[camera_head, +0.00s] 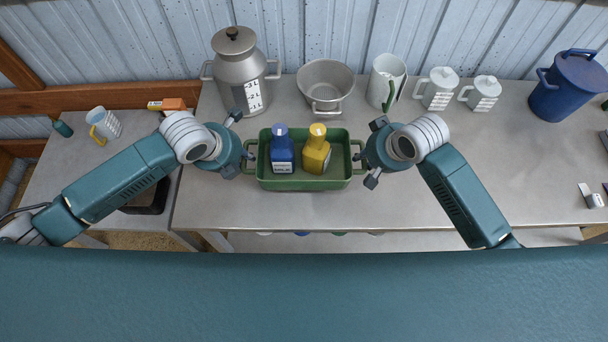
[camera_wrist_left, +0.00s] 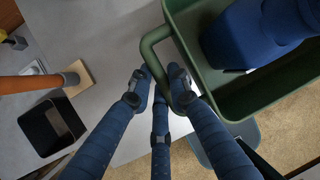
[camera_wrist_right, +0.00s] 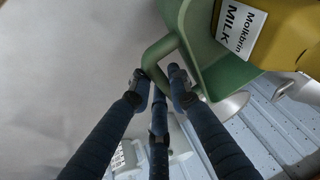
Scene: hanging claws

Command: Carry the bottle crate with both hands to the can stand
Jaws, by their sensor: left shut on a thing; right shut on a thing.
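The green bottle crate (camera_head: 305,184) is in the middle of the head view, over the grey table. It holds a blue bottle (camera_head: 282,152) and a yellow bottle (camera_head: 316,152), both upright. My left gripper (camera_head: 246,153) is shut on the crate's left handle, which also shows in the left wrist view (camera_wrist_left: 152,40). My right gripper (camera_head: 361,155) is shut on the right handle, seen in the right wrist view (camera_wrist_right: 158,54). The crate looks level. I cannot tell whether it touches the table, or which surface is the can stand.
Behind the crate stand a metal milk can (camera_head: 239,72), a strainer (camera_head: 326,82), a white jug (camera_head: 386,80) and two lidded white pots (camera_head: 438,88). A blue bucket (camera_head: 568,86) is far right. A lower side table (camera_head: 60,175) is left. The table right of my right arm is mostly clear.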

